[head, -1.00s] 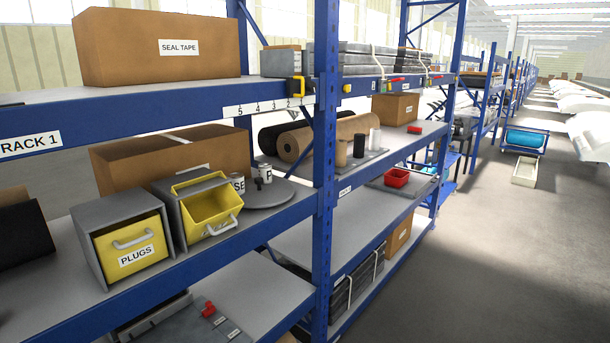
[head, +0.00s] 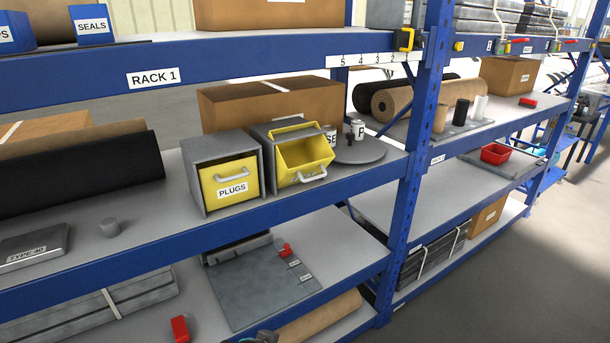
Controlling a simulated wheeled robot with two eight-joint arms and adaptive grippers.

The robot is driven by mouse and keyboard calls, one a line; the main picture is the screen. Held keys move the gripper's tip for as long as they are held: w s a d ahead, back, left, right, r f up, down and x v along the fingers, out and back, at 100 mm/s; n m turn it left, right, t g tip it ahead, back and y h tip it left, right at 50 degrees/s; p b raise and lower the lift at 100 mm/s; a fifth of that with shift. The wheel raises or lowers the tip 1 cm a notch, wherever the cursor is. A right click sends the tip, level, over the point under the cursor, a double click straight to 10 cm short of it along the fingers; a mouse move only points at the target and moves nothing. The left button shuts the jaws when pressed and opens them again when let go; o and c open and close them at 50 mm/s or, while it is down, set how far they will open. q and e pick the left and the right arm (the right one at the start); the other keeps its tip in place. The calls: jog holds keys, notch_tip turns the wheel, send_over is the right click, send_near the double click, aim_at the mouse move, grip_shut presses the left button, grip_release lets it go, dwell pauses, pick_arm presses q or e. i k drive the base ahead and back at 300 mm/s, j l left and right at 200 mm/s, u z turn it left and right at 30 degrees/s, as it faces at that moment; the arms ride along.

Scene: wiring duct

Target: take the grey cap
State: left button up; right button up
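A small grey cap (head: 110,228), a short round piece, sits on the middle shelf of the left rack in the head view. It stands between a grey box labelled TYPE 40 (head: 35,247) and the yellow PLUGS drawer (head: 230,180). Nothing touches it and its top is clear. Neither of my grippers can be made out. A small dark shape (head: 263,338) is cut off at the bottom edge, and I cannot tell what it is.
Black and brown rolls (head: 80,170) lie behind the cap. A blue shelf beam (head: 150,252) runs along the front edge. An open yellow drawer (head: 305,155) and a round grey turntable (head: 360,150) stand farther right. The upper RACK 1 beam (head: 230,70) crosses above.

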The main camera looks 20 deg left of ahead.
aim_at(109, 227)
jog(key=u, duration=1.95)
